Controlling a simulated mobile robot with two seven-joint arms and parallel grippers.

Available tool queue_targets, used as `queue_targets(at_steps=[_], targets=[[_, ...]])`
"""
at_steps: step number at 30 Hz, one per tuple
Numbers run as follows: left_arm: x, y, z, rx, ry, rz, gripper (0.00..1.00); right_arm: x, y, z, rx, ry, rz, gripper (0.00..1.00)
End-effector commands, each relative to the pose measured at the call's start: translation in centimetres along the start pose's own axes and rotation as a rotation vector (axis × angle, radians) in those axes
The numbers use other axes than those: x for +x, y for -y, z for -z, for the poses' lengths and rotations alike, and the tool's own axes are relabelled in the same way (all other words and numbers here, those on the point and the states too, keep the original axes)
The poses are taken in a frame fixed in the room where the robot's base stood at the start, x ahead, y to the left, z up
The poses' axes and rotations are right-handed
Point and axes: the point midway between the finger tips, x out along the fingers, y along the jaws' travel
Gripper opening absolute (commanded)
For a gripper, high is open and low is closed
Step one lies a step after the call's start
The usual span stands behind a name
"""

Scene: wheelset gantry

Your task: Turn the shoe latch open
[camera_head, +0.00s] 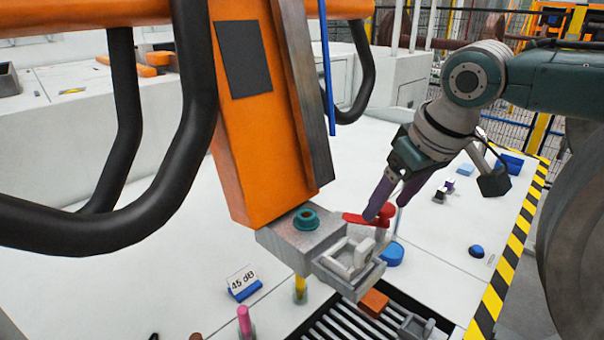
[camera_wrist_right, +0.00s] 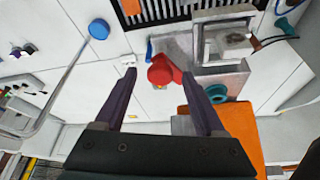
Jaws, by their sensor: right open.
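The red shoe latch (camera_head: 357,219) sits at the right side of the grey metal shoe (camera_head: 300,236), at the foot of the orange column. My right gripper (camera_head: 384,210) reaches down to it from the upper right, its purple fingers partly covering it. In the right wrist view, the red latch (camera_wrist_right: 162,70) shows between the tips of my two spread fingers (camera_wrist_right: 160,74). I cannot tell whether either finger touches it. My left gripper is not in view.
The orange column (camera_head: 262,120) and thick black hoses (camera_head: 190,120) stand left of the latch. A dark slotted grate (camera_head: 340,322) lies below. A "45 dB" sign (camera_head: 242,281) and blue pieces (camera_head: 392,254) are on the white floor. A yellow-black striped edge (camera_head: 507,262) runs at right.

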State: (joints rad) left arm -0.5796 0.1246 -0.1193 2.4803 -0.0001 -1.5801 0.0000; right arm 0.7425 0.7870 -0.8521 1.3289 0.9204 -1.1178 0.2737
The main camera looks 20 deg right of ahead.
Motion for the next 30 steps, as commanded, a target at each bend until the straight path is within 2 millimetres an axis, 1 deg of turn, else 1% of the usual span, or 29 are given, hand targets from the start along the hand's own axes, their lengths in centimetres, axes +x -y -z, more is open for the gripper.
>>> queue_targets(at_steps=[6, 25, 30], targets=[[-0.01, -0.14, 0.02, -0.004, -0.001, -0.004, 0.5, 0.02, 0.01, 0.02, 0.0, 0.0, 0.0, 0.72], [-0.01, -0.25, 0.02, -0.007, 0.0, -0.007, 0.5, -0.01, 0.01, 0.01, 0.0, 0.0, 0.0, 0.01], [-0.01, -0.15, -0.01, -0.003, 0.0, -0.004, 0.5, -0.02, 0.02, 0.01, 0.0, 0.0, 0.0, 0.0]])
